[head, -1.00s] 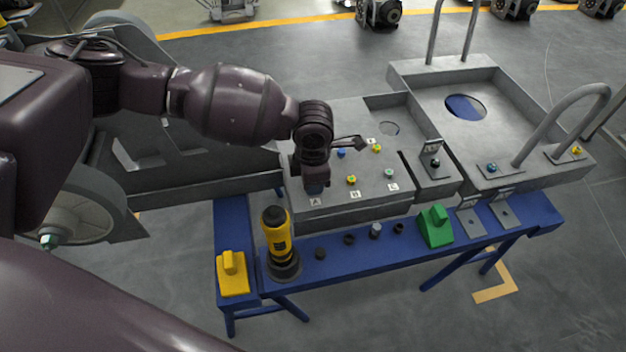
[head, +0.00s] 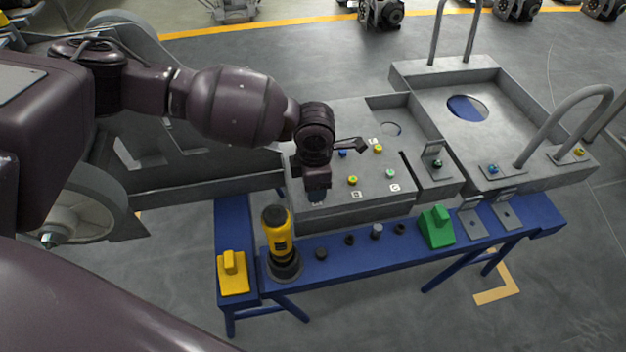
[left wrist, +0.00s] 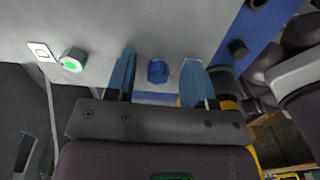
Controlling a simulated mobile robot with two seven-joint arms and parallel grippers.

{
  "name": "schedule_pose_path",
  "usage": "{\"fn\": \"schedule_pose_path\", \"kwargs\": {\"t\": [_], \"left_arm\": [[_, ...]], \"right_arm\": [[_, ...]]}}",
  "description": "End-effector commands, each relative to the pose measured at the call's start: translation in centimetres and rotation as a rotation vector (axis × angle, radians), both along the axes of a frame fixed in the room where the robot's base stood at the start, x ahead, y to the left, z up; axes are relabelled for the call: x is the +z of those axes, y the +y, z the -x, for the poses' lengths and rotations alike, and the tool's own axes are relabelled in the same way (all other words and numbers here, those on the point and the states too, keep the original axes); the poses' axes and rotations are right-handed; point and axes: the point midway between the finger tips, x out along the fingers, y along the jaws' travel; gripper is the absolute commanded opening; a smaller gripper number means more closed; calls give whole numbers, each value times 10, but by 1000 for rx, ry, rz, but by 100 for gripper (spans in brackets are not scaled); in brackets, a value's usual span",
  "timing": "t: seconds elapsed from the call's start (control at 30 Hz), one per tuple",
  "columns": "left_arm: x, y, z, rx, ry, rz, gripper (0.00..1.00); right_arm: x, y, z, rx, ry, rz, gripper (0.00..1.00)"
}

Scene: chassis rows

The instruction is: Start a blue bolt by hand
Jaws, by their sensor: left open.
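My left gripper (head: 318,195) reaches down over the front left of the grey chassis plate (head: 365,203), near the label A. In the left wrist view its two blue fingers (left wrist: 158,78) are apart, with a blue bolt (left wrist: 157,71) showing in the gap between them. I see no finger contact with the bolt. In the head view the gripper hides that spot. Another blue bolt (head: 343,153) sits farther back on the plate. A bolt with a green centre (left wrist: 73,60) stands left of the fingers in the wrist view. My right gripper is not in view.
A blue bench (head: 335,263) runs along the front, carrying a yellow-black tool (head: 280,238), a yellow block (head: 233,275), a green block (head: 437,228) and small dark parts. Other coloured bolts (head: 352,180) stand on the plate. A grey tray with tall handles (head: 560,125) is at right.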

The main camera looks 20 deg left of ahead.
Motion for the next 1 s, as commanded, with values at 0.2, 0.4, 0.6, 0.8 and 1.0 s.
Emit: {"fn": "schedule_pose_path", "kwargs": {"t": [0.2, 0.4, 0.6, 0.8, 1.0], "left_arm": [[-6, 0, 1, 0, 8, 1, 49], [36, 0, 0, -1, -7, 2, 49], [77, 2, 1, 0, -12, 3, 49], [104, 3, 2, 0, -12, 3, 49], [113, 3, 3, 0, -9, 3, 49]], "right_arm": [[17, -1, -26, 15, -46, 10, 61], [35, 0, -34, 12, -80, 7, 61], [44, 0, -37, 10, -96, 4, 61], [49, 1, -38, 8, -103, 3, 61], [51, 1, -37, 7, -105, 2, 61]]}}
